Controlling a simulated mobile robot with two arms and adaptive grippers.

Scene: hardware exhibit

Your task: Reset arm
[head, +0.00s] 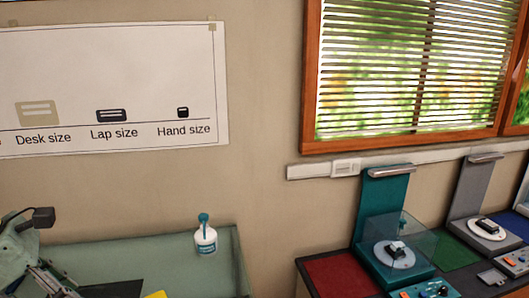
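Part of what looks like my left arm shows at the lower left of the head view, pale grey-green with a dark block on top. Its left gripper (55,284) has metal linkages running down to the bottom edge over the green bench. The fingertips are not clearly visible, so I cannot tell whether it is open or shut or holds anything. My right arm and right gripper are not in view.
A white bottle with a teal pump (205,238) stands on the green bench (170,262). A dark flat item (112,289) and a yellow item (155,294) show below. At right, a teal device (384,205) and a grey device (480,190) stand on a dark table.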

